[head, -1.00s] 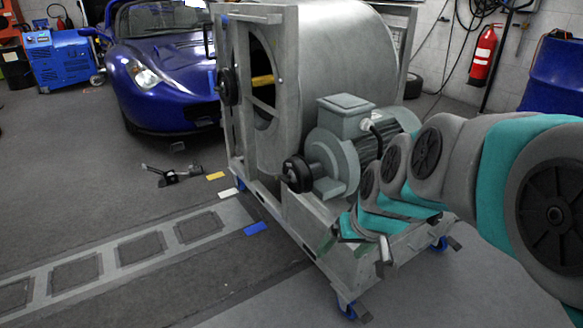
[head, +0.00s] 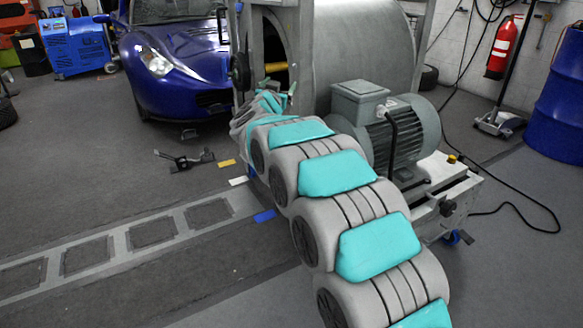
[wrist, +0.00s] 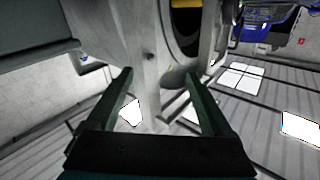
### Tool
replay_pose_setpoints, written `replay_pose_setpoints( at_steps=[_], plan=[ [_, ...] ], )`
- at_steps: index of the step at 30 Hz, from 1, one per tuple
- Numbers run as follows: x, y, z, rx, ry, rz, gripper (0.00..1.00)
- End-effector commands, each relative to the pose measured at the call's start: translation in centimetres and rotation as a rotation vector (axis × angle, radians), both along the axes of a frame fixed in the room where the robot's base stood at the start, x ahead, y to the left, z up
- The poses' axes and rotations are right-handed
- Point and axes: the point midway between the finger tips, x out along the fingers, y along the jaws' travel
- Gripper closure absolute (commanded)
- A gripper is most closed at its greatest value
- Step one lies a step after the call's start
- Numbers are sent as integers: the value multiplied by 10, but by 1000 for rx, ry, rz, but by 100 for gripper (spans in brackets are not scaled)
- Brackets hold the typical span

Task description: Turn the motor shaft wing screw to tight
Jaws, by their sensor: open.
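The motor (head: 408,135) is a grey ribbed block on the dynamometer frame, right of my arm in the head view. Its black shaft end is hidden behind my arm, and I cannot make out the motor shaft wing screw in either view. My gripper (wrist: 159,78) is open and empty in the wrist view, its two dark green fingers spread before a pale frame post. In the head view my gripper (head: 280,92) is small and partly hidden, in front of the drum's open side.
The large grey drum (head: 365,45) stands behind the motor. A black hub wheel (head: 240,72) is left of my gripper. A blue car (head: 175,65) stands behind at left. A black cable (head: 520,206) lies on the right floor. The left floor is mostly clear.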

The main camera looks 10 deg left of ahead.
Motion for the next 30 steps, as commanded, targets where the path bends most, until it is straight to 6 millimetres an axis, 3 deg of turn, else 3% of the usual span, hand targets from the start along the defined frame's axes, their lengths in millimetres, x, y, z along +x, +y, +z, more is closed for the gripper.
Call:
replay_pose_setpoints(
  at_steps=[4,8,15,21,25,30],
  plan=[
    [3,11,-32,4,-44,-168,15],
    [-8,13,-67,-5,-53,-329,15],
    [-58,15,-152,-54,5,-628,15],
    [-103,15,-209,-105,76,-802,15],
    [-117,14,-223,-120,100,-848,15],
    [-116,8,-225,-123,105,-860,15]
  ],
)
